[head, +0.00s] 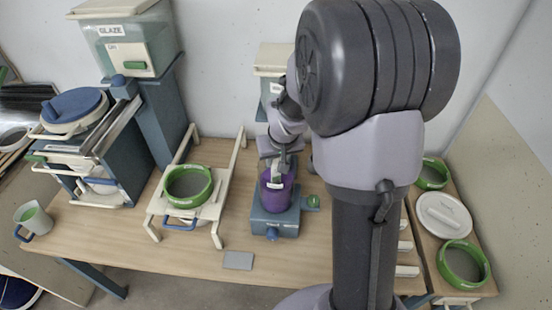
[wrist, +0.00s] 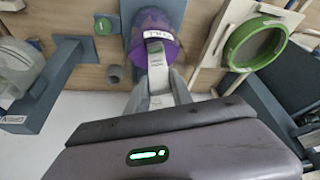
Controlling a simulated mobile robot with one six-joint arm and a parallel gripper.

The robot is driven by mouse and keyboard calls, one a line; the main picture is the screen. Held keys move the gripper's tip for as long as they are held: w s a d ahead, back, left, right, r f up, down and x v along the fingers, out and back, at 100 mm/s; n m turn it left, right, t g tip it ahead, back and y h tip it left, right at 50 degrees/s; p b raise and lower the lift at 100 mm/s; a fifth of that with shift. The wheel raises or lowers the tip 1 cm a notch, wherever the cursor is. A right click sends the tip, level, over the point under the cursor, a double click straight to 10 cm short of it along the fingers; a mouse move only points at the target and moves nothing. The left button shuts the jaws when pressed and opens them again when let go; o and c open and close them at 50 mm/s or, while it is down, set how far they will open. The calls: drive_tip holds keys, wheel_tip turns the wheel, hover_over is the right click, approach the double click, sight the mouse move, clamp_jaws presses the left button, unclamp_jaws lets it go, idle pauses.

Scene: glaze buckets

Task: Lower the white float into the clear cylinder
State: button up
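My gripper (wrist: 160,88) has its two grey fingers on either side of a white labelled piece, which looks like the white float (wrist: 157,68). The float's far end overlaps a purple, partly see-through container (wrist: 146,22); I cannot tell whether it is inside or only above. In the head view this purple container (head: 274,196) stands upright on a blue-grey stand (head: 263,221), with my gripper (head: 280,168) just over it.
A green ring sieve (head: 188,186) sits on a cream rack (head: 215,178) left of the stand; it also shows in the wrist view (wrist: 255,45). More green rings (head: 463,262) and a white plate (head: 443,214) are at right. A grey card (head: 238,260) lies near the front edge.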

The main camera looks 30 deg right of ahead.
drive_tip(key=o, duration=0.5)
drive_tip(key=shift+c, duration=0.2)
drive_tip(key=p+v, duration=0.3)
drive_tip(key=v, duration=1.5)
drive_tip(key=s+a+f+m+t+y+b, duration=0.1)
drive_tip(key=s+a+f+y+b, duration=0.2)
drive_tip(key=s+a+f+b, duration=1.2)
drive_tip(key=s+a+b, duration=0.1)
drive_tip(key=b, duration=0.1)
drive_tip(key=shift+s+m+b, duration=0.2)
drive_tip(key=shift+m+b, duration=0.1)
drive_tip(key=shift+b, duration=0.1)
